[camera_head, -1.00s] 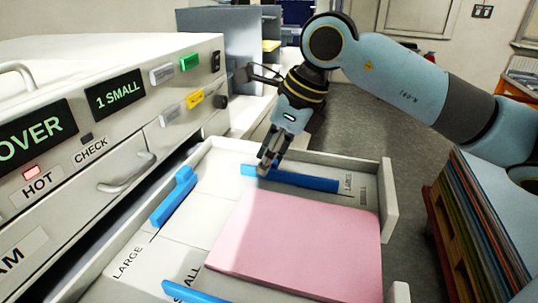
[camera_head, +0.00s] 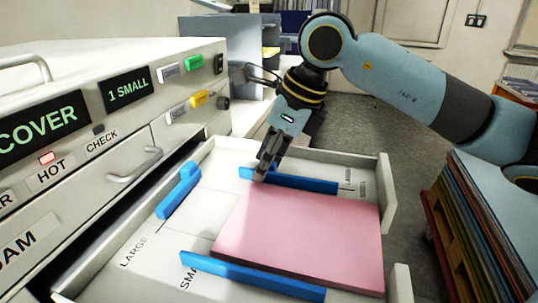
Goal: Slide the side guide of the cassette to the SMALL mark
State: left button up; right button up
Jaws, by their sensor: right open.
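The cassette is an open white drawer (camera_head: 388,215) holding a pink paper stack (camera_head: 300,235). A blue far side guide (camera_head: 300,182) stands along the stack's far edge. A blue near side guide (camera_head: 250,275) lies along its near edge, partly covering the SMALL lettering (camera_head: 188,270). The LARGE lettering (camera_head: 133,252) is on the floor left of it. My right gripper (camera_head: 262,172) is open, fingers pointing down at the left part of the far guide; whether they straddle or touch it is unclear. Side lettering (camera_head: 347,180) by the guide's right end is too small to read surely. My left gripper is not in view.
A blue end guide (camera_head: 180,190) stands left of the paper with a gap. The machine front (camera_head: 110,130), with displays and a handle (camera_head: 135,165), borders the drawer's left. A stack of coloured sheets (camera_head: 490,215) stands at right.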

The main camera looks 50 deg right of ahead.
aim_at(280, 182)
jog(key=v, duration=0.6)
jog(key=shift+v, duration=0.75)
jog(key=shift+a, duration=0.15)
